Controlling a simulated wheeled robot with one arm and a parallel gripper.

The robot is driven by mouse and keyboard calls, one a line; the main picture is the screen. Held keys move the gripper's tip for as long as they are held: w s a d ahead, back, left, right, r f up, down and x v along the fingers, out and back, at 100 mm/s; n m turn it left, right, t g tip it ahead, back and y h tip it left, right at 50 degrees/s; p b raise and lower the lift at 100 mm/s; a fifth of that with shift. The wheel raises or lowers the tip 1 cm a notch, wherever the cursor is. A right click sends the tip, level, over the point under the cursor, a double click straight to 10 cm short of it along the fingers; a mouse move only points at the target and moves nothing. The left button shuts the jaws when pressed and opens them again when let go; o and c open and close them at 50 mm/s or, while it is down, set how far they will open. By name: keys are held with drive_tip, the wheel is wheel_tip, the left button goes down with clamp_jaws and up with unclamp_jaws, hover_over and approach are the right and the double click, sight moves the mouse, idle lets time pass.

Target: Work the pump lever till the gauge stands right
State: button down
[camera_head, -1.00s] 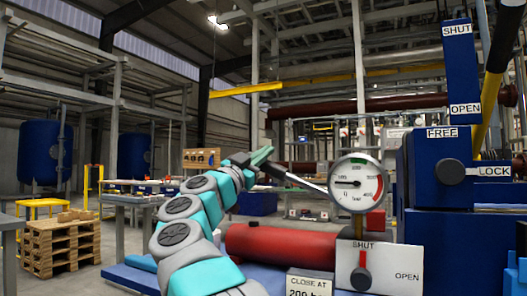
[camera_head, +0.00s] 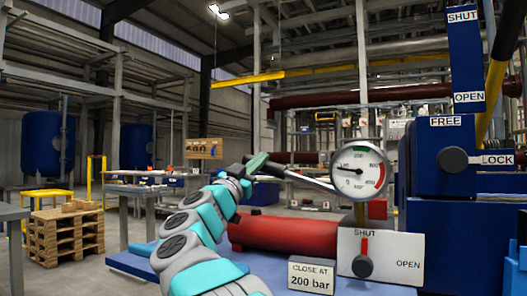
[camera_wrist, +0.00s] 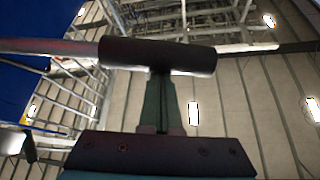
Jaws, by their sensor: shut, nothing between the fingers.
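The pump lever (camera_head: 300,177) runs up and left from beside the gauge, above the red cylinder (camera_head: 285,233). Its black grip (camera_wrist: 158,56) lies across the top of the wrist view. My gripper (camera_head: 256,163) is at the lever's outer end; its green fingers (camera_wrist: 161,100) are shut together and reach up to the grip's underside, not around it. Whether they touch is unclear. The round gauge (camera_head: 359,176) has its needle pointing left, well short of the red band. A sign (camera_head: 311,276) reads "CLOSE AT 200 bar". The valve knob's (camera_head: 362,266) red pointer is up at SHUT.
A blue housing (camera_head: 425,165) with a FREE/LOCK knob (camera_head: 454,160) stands at the right. Above it is a blue SHUT/OPEN post (camera_head: 463,60). Stacked pallets (camera_head: 65,240) stand far left.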

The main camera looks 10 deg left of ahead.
drive_tip(key=shift+w+a+f+n+t+y, duration=0.1)
drive_tip(key=shift+a+f+n+t+y, duration=0.15)
drive_tip(key=shift+f+n, duration=0.35)
drive_tip(key=shift+w+a+f+n+t+y, duration=0.15)
drive_tip(key=shift+f+n+y, duration=0.2)
drive_tip(key=shift+f, duration=0.4)
drive_tip(key=shift+s+a+f+n+t+y, duration=0.1)
drive_tip(key=shift+f+n+t+y, duration=0.15)
drive_tip(key=shift+f+n, duration=0.35)
drive_tip(key=shift+w, duration=0.1)
